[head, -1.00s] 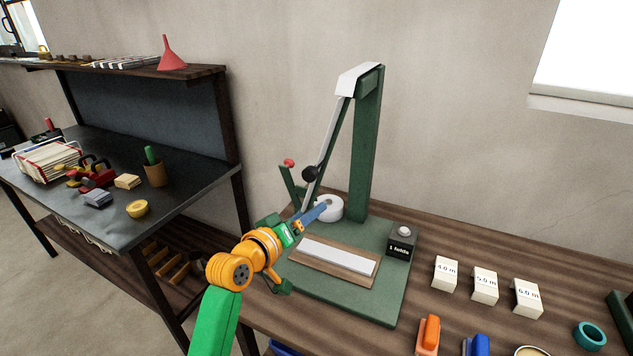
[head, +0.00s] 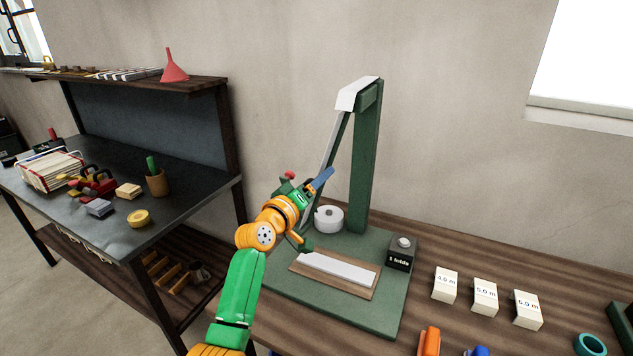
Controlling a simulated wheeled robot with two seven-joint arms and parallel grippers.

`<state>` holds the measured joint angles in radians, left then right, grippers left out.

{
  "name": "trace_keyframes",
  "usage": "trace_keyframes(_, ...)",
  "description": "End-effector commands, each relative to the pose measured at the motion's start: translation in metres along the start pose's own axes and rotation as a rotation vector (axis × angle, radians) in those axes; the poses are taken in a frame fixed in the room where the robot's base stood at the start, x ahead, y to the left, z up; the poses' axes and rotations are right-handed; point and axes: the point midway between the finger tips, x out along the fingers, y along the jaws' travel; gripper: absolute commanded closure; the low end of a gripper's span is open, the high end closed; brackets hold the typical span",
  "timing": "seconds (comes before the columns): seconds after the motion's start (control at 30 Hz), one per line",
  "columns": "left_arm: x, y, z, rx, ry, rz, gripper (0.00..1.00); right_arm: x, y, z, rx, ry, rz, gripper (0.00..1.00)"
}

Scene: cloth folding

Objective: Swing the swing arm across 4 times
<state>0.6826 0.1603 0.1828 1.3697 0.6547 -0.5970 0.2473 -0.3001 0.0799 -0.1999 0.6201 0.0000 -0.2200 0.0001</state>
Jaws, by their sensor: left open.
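The swing arm (head: 334,146) is a thin grey bar hanging from the top of a green post (head: 362,170) and slanting down to the left. Its lower part and black knob are hidden behind my left gripper (head: 320,180), which is open with its blue fingertips in front of the bar. I cannot tell whether they touch it. A red knob (head: 290,175) shows just behind the gripper. The green base (head: 385,305) carries a white roll (head: 328,218), a white strip on a brown board (head: 340,268) and a black counter box (head: 402,254) reading "1 folds". My right gripper is not in view.
Small white blocks marked 4.0 m (head: 445,284), 5.0 m (head: 484,296) and 6.0 m (head: 526,310) stand on the wooden bench right of the base. An orange item (head: 429,342) lies at the front. A dark table (head: 120,228) with tools stands at left.

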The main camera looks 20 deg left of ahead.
Motion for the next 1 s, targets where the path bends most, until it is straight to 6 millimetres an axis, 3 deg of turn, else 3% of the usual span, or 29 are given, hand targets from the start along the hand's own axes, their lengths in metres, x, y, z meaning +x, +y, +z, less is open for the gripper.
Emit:
trace_keyframes(0.03, -0.0001, 0.0000, 0.0001, 0.000, 0.000, 0.000, 0.38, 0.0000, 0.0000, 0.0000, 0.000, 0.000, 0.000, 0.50)
trace_keyframes(0.27, -0.0002, 0.0000, 0.0001, 0.000, 0.000, 0.000, 1.00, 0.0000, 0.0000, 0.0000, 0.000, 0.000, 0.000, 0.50)
trace_keyframes(1.0, -0.0003, 0.0001, 0.0000, 0.000, 0.000, 0.000, 1.00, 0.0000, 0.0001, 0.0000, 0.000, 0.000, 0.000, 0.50)
